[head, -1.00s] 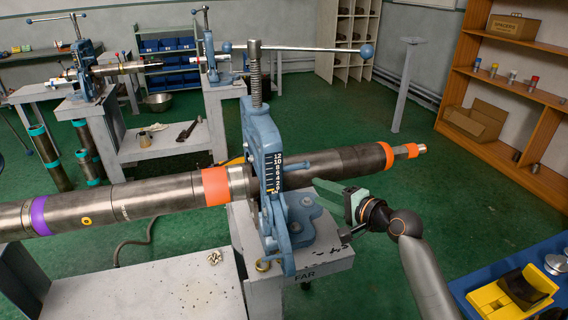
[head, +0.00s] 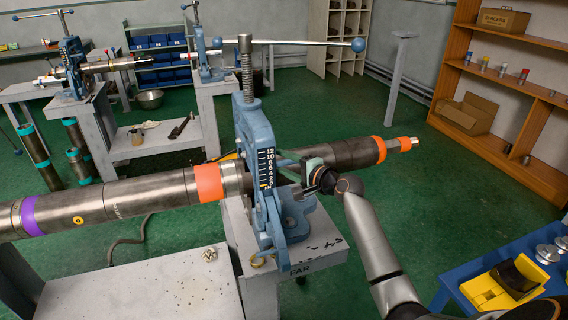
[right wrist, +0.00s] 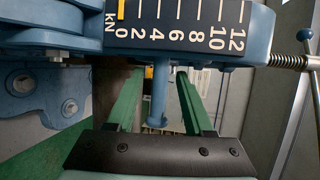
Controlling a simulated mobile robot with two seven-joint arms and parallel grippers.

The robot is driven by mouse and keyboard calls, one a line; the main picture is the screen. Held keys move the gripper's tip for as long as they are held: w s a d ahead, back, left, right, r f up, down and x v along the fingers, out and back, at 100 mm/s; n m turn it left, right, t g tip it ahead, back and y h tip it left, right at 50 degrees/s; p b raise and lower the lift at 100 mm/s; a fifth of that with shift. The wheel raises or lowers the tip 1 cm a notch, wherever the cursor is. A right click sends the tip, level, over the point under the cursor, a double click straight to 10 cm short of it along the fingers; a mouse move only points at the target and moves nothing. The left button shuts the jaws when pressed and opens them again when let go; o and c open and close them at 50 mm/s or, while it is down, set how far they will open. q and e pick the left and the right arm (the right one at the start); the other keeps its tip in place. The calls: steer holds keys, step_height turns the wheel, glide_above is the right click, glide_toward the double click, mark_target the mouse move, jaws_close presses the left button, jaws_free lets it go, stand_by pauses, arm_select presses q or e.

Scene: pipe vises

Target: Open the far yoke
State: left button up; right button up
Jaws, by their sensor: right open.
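The far yoke (head: 252,140) is a blue clamp frame with a black kN scale (head: 266,166), standing closed around a grey pipe on a stand marked FAR. A threaded screw (head: 245,65) rises from its top, with a long bar handle (head: 310,42). My right gripper (head: 287,162) is at the right side of the yoke, beside the scale. In the right wrist view, its two green fingers (right wrist: 158,85) are open on either side of a blue peg (right wrist: 158,105) sticking out from the yoke. Contact with the peg is not visible. My left gripper is not in view.
The pipe (head: 130,197) runs through the yoke, with orange bands and a purple band. A blue table (head: 455,290) with a yellow holder (head: 495,293) stands at lower right. Another bench with vises (head: 75,65) is at back left. Green floor is open at right.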

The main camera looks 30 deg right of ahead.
steer(key=shift+w, duration=0.15)
jaws_close()
stand_by(0.4)
stand_by(1.0)
